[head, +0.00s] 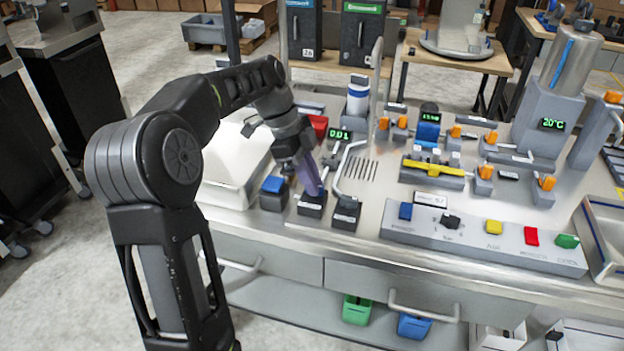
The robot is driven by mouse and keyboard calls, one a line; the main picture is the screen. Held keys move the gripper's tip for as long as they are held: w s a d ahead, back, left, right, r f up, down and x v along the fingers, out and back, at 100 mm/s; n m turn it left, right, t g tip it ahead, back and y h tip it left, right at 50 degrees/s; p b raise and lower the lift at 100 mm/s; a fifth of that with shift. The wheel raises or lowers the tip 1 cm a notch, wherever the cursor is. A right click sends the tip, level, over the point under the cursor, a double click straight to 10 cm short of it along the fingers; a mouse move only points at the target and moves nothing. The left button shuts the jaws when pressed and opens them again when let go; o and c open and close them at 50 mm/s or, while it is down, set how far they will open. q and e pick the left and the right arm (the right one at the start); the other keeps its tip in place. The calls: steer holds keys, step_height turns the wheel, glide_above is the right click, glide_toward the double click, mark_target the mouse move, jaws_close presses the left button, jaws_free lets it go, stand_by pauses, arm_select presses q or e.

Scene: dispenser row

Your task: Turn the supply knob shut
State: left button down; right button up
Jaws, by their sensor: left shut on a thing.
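My left gripper (314,186) comes down from the upper left onto a small dark block (311,207) near the bench's front left. Its purple fingers point down and are shut at the top of this block. What they grip, apparently the supply knob, is hidden behind the fingers, so its angle cannot be read. My right gripper is out of view.
A similar dark block (345,214) with a bent metal pipe stands close to the right. A block with a blue top (273,188) is close on the left. A grey panel (480,239) with coloured buttons and a black selector lies further right.

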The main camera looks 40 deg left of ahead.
arm_select(q)
steer(key=c, duration=1.4)
jaws_free()
steer(key=shift+c, duration=0.2)
steer(key=shift+a+r, duration=0.25)
steer(key=shift+r, duration=0.3)
steer(key=p+v, duration=0.5)
steer(key=v, duration=0.1)
steer(key=shift+r+p, duration=0.3)
steer(key=shift+p, duration=0.05)
steer(key=shift+s+a, duration=0.1)
